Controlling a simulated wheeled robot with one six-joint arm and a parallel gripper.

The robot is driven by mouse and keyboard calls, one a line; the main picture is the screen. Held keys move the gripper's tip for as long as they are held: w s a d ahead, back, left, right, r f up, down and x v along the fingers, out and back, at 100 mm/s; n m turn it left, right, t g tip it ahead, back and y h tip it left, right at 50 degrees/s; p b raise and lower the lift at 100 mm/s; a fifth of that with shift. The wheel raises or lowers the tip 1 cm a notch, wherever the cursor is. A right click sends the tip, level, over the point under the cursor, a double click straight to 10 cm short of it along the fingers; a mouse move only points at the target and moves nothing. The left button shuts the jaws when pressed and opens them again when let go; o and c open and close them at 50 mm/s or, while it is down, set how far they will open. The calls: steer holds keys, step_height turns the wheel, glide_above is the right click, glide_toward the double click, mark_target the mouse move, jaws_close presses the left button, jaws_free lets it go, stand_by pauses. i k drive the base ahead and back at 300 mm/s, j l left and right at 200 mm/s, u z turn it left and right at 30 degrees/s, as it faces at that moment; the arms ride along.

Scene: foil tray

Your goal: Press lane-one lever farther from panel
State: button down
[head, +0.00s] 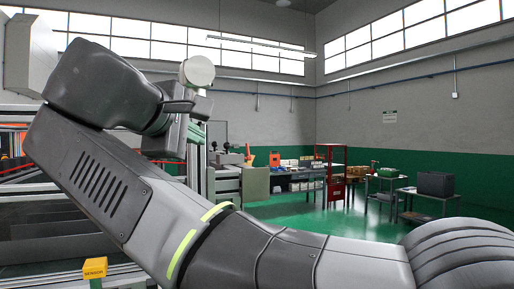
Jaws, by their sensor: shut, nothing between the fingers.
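I cannot make out the lane-one lever or a panel that I can name for sure. My arm crosses the picture from the lower right to the upper left and covers much of the machine (60,242) at the left. No gripper fingers show. A small yellow box marked SENSOR (95,268) is on the machine at the lower left.
A grey box-shaped part (30,55) stands at the upper left. At the back are a workbench (297,178) with several items, a red shelf rack (331,172) and a dark box (435,184) on a cart. Green floor (330,222) is open between them.

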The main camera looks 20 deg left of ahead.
mark_target(248, 158)
steer(key=i+l+u, duration=0.35)
steer(key=i, duration=0.25)
steer(key=i+l+u, duration=0.35)
steer(key=i, duration=0.25)
steer(key=i+l+u, duration=0.35)
steer(key=i+l, duration=0.15)
steer(key=l, duration=0.15)
